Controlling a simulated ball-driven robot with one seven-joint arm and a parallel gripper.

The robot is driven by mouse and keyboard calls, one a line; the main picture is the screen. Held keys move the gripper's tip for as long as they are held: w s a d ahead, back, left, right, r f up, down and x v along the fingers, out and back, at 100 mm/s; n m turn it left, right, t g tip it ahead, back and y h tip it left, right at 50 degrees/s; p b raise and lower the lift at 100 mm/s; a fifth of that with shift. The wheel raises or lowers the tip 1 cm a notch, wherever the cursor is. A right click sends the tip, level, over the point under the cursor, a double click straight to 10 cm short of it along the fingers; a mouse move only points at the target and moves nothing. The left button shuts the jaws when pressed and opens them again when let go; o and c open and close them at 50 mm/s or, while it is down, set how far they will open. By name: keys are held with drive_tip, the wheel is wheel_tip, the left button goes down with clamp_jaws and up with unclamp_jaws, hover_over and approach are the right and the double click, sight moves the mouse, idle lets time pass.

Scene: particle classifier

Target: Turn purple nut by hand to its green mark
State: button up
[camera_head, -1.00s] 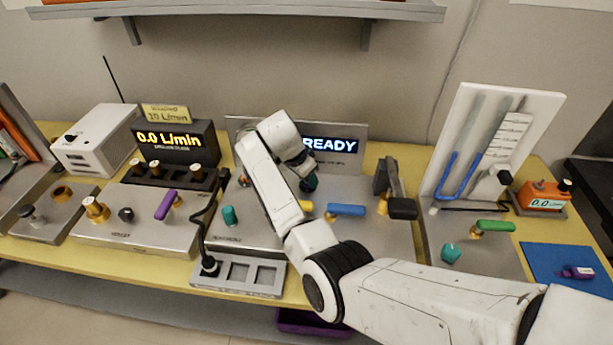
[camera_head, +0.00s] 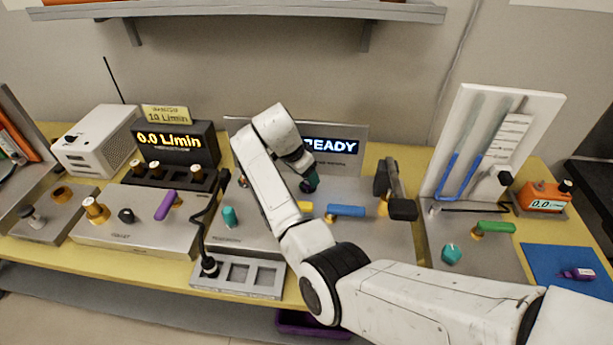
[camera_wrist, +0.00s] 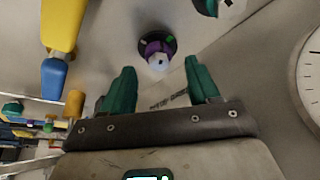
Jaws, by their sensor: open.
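The purple nut (camera_wrist: 154,48) shows in the wrist view on a dark round base in the grey panel, with a pale stem end at its centre. A small green mark (camera_wrist: 169,39) lies at the upper right of the base. My gripper (camera_wrist: 160,68) is open, its two teal fingers apart on the left and right below the nut, with nothing between them that I can see held. In the head view my gripper (camera_head: 309,184) points down at the panel under the READY display (camera_head: 333,147). The nut is hidden there behind my arm.
A yellow and blue handle (camera_wrist: 55,75) stands left of the nut in the wrist view. A round white dial (camera_wrist: 309,78) is at the right edge. In the head view a blue lever (camera_head: 346,211) and a dark clamp-like fixture (camera_head: 396,190) stand right of my gripper.

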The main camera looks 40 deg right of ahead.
drive_tip(key=v, duration=0.8)
drive_tip(key=shift+r+b, duration=0.35)
drive_tip(key=shift+b, duration=0.1)
